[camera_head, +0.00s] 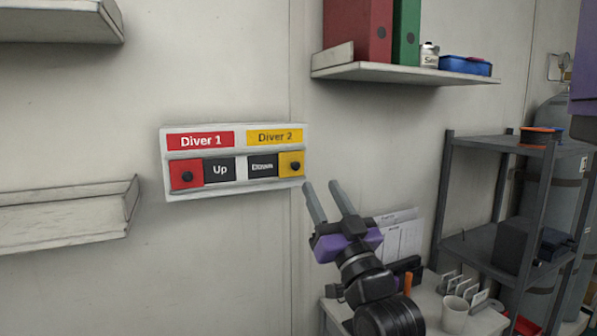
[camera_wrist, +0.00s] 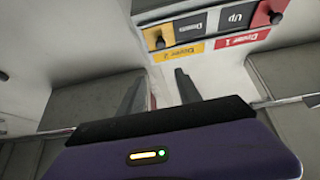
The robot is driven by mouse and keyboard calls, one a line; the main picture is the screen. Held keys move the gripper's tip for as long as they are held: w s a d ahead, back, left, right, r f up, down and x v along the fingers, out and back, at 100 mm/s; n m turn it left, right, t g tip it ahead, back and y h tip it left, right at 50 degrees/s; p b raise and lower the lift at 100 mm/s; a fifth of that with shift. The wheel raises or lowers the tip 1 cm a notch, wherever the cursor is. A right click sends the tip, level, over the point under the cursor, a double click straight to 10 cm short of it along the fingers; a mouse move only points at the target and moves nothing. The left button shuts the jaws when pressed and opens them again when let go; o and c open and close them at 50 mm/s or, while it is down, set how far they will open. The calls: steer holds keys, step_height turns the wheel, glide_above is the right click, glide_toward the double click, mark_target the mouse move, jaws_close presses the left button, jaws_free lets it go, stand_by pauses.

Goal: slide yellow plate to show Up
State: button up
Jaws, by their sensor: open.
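The white panel (camera_head: 236,131) hangs on the wall with a red "Diver 1" label (camera_head: 200,140) and a yellow "Diver 2" label (camera_head: 274,136). Under Diver 2, the yellow plate (camera_head: 291,164) with a black knob sits at the right end of its slot, and a dark "Down" field (camera_head: 262,165) shows to its left. Under Diver 1, the red plate (camera_head: 186,174) sits at the left end, beside the word "Up" (camera_head: 219,169). My gripper (camera_head: 328,200) is open and empty, right of and below the yellow plate. In the wrist view, upside down, the yellow plate (camera_wrist: 150,37) lies beyond the fingers.
A wall shelf (camera_head: 400,73) with red and green binders is above right of the panel. A low white shelf (camera_head: 65,207) is to the left. A table with a white cup (camera_head: 455,314) and a dark rack (camera_head: 490,240) stand at right. The wall below the panel is clear.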

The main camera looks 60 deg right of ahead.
mark_target(296, 168)
steer(key=w+d, duration=0.1)
steer(key=w, duration=0.2)
steer(key=w+d+r+y+p, duration=0.1)
steer(key=w+d, duration=0.1)
steer(key=w, duration=0.1)
steer(key=w+d+r+n+y+p, duration=0.1)
steer(key=w+d, duration=0.1)
steer(key=w, duration=0.1)
steer(key=shift+d+r+g, duration=0.25)
steer(key=shift+g, duration=0.15)
steer(key=shift+c, duration=0.4)
jaws_close()
stand_by(0.9)
